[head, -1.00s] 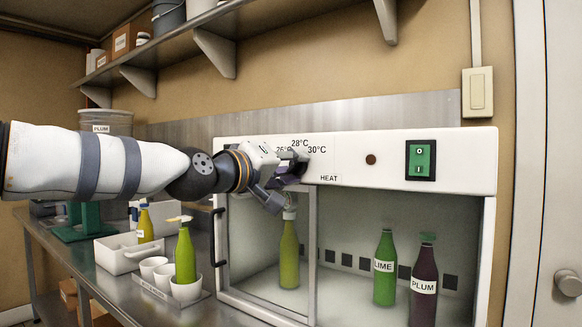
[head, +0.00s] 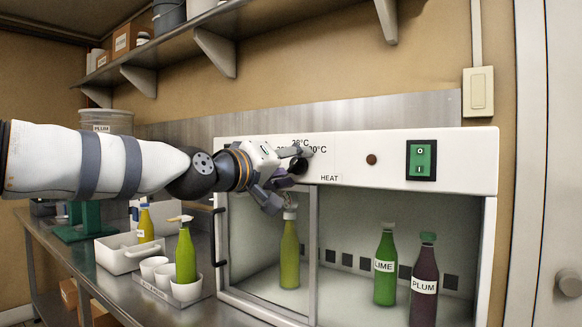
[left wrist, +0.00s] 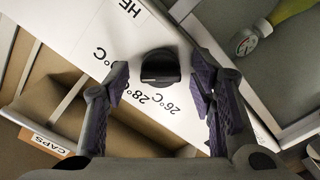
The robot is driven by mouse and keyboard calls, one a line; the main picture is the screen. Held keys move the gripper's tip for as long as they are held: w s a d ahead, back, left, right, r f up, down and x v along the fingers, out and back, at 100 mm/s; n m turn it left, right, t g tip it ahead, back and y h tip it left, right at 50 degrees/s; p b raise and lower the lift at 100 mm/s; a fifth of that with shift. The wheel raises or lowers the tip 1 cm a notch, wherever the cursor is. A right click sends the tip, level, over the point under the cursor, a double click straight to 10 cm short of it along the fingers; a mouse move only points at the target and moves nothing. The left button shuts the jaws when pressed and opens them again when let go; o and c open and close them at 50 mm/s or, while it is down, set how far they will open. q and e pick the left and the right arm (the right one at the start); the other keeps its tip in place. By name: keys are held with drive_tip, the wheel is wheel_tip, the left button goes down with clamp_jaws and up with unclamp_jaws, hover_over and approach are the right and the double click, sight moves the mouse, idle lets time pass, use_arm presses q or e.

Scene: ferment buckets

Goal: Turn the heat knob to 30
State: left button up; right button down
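The heat knob (left wrist: 160,67) is round and dark with a raised bar, on the white front panel (left wrist: 95,40) of the cabinet. The 26°C and 28°C marks are readable around it in the left wrist view; I cannot tell which mark it points to. In the head view the knob (head: 300,167) shows as a dark disc beside my fingers. My left gripper (left wrist: 160,88) is open, one finger on each side of the knob, with visible gaps. In the head view, my left gripper (head: 283,172) partly covers the temperature marks. My right gripper is not in view.
A green power switch (head: 420,160) is on the panel's right. Below are a glass door (head: 312,255) and bottles labelled LIME (head: 385,285) and PLUM (head: 424,300) inside the cabinet. Cups and a white bin (head: 118,258) stand on the counter to the left.

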use_arm(q)
drive_tip(key=shift+s, duration=0.1)
drive_tip(key=v, duration=1.2)
